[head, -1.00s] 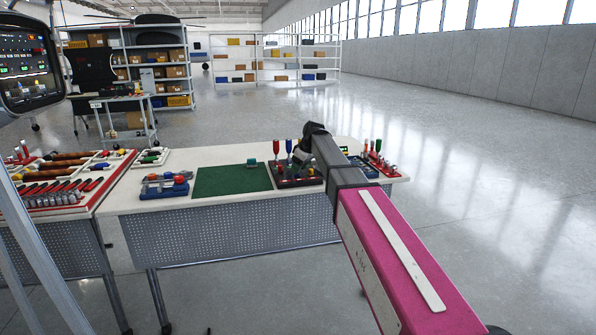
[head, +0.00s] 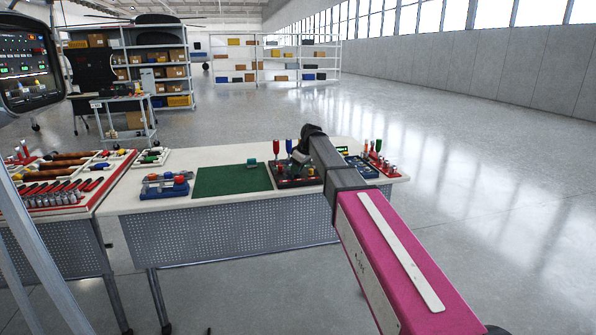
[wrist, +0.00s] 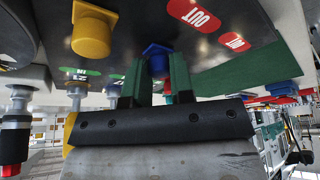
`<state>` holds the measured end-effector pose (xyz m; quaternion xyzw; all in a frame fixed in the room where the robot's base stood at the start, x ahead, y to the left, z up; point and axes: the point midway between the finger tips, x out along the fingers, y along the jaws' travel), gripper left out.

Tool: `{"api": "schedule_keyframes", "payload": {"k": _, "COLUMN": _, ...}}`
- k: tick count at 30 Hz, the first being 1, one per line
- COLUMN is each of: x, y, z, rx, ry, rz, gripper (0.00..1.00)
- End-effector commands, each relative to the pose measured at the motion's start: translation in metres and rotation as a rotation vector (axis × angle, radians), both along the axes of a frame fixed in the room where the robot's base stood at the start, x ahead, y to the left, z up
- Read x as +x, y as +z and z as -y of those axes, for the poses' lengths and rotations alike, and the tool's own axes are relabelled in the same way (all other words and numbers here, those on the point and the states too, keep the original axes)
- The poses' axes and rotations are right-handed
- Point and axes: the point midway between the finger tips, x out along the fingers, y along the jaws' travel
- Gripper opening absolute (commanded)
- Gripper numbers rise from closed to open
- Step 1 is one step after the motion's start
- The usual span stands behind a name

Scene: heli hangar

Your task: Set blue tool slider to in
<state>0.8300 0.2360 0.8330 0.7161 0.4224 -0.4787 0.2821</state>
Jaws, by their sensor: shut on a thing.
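My gripper (wrist: 155,82) has its two green-lined fingers around the blue slider knob (wrist: 157,56) in the wrist view, shut on it. The knob stands on a dark panel (wrist: 140,25) that bears red OUT labels (wrist: 195,14) on the right and green IN labels (wrist: 80,71) on the left. The knob sits between the two label sides; its exact place along its track is hidden by the fingers. In the head view my gripper (head: 297,160) is over the dark tool panel (head: 279,182) on the white table, and the blue knob is hidden there.
A yellow knob (wrist: 91,32) stands close beside my fingers. More tools (head: 378,158) stand to the right.

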Motion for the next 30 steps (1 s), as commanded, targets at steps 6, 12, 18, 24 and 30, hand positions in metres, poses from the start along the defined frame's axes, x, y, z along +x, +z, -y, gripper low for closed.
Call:
{"api": "schedule_keyframes", "payload": {"k": 6, "x": 0.046, "y": 0.001, "z": -0.013, "rx": 0.0, "ry": 0.0, "rz": 0.001, "gripper": 0.0}}
{"api": "schedule_keyframes", "payload": {"k": 12, "x": 0.058, "y": 0.0, "z": -0.016, "rx": 0.0, "ry": -0.001, "rz": 0.002, "gripper": 0.0}}
{"api": "schedule_keyframes", "payload": {"k": 18, "x": 0.059, "y": 0.001, "z": -0.016, "rx": 0.0, "ry": -0.002, "rz": 0.005, "gripper": 0.0}}
{"api": "schedule_keyframes", "payload": {"k": 24, "x": 0.058, "y": 0.001, "z": -0.016, "rx": 0.0, "ry": -0.001, "rz": 0.003, "gripper": 0.48}}
{"api": "schedule_keyframes", "payload": {"k": 30, "x": 0.057, "y": 0.001, "z": -0.016, "rx": 0.0, "ry": -0.001, "rz": 0.002, "gripper": 0.48}}
